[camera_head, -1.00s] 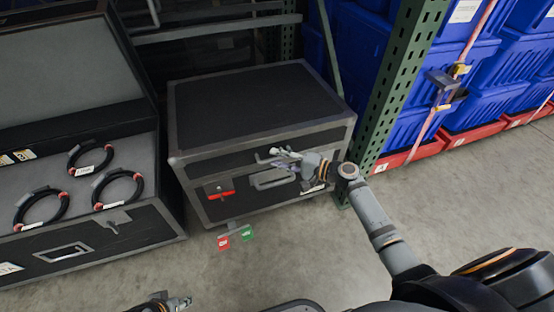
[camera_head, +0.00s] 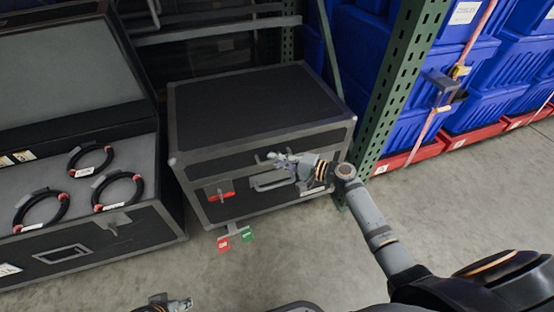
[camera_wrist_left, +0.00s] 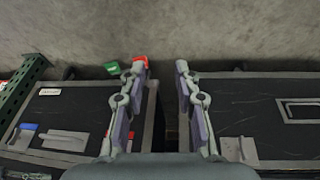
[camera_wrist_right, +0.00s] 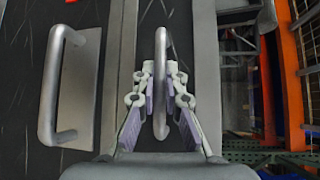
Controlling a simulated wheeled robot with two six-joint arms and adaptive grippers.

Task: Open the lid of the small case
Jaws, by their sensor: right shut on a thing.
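The small case (camera_head: 250,110) is black with grey edges and stands on the floor with its lid down. My right gripper (camera_head: 283,160) is at its front, shut on the grey lid handle (camera_wrist_right: 161,60); in the right wrist view the bar passes between the fingers (camera_wrist_right: 160,88). A second grey handle (camera_wrist_right: 58,85), on the case body, is beside it and free. A red latch piece (camera_head: 220,195) is on the case front. My left gripper (camera_head: 180,304) is at the bottom edge of the head view; the left wrist view shows its fingers (camera_wrist_left: 153,72) apart and empty.
A larger open case (camera_head: 100,226) with several black cable coils stands at left. A green rack post (camera_head: 392,95) and blue crates (camera_head: 480,80) are at right.

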